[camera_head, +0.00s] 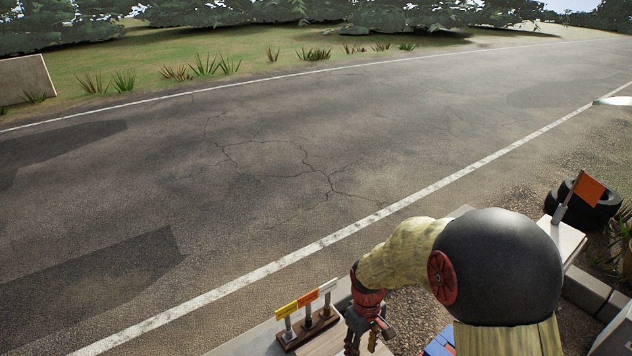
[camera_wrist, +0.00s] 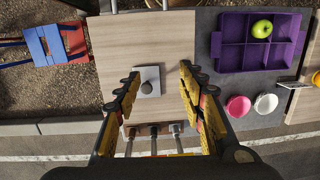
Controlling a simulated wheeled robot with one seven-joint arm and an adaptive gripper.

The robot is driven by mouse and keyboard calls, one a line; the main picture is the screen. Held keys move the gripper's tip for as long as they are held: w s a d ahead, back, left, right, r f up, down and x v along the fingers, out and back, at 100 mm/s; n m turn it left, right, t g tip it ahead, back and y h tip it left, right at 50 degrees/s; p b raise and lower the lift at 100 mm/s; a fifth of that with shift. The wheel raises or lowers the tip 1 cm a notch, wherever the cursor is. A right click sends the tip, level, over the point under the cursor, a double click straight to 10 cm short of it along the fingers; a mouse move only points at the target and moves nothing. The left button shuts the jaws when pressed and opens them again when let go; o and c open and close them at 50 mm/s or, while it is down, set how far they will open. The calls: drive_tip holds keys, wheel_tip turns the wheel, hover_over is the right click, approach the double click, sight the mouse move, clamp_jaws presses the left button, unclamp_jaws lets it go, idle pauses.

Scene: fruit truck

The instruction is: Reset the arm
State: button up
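My gripper (camera_head: 363,340) hangs low at the bottom of the head view, at the end of my bent arm, just right of the flag stand. In the wrist view my gripper (camera_wrist: 158,75) points down over a light wooden tabletop (camera_wrist: 150,45). Its two fingers are spread wide with nothing held between them. A grey square plate with a round knob (camera_wrist: 150,86) shows in the gap between the fingers, on the tabletop below. My arm hides part of the table area in the head view.
A wooden stand (camera_head: 308,330) bears yellow, orange and white flags. The wrist view shows a purple compartment tray (camera_wrist: 232,54) with a green apple (camera_wrist: 262,29), a pink bowl (camera_wrist: 238,106), a white bowl (camera_wrist: 266,103) and a blue-red stool (camera_wrist: 54,43). Black tires (camera_head: 590,208) lie at right.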

drive_tip(key=s+d+r+m+t+b, duration=0.2)
drive_tip(key=s+d+m+t+b, duration=0.1)
drive_tip(key=s+b, duration=0.5)
drive_tip(key=s+d+r+m+t+b, duration=0.3)
drive_tip(key=s+b, duration=0.6)
drive_tip(key=b, duration=0.6)
drive_tip(key=shift+d+r+m+t, duration=0.25)
drive_tip(key=shift+d+m+t, duration=0.05)
drive_tip(key=shift+t, duration=0.2)
drive_tip(key=shift+s, duration=0.1)
idle(0.5)
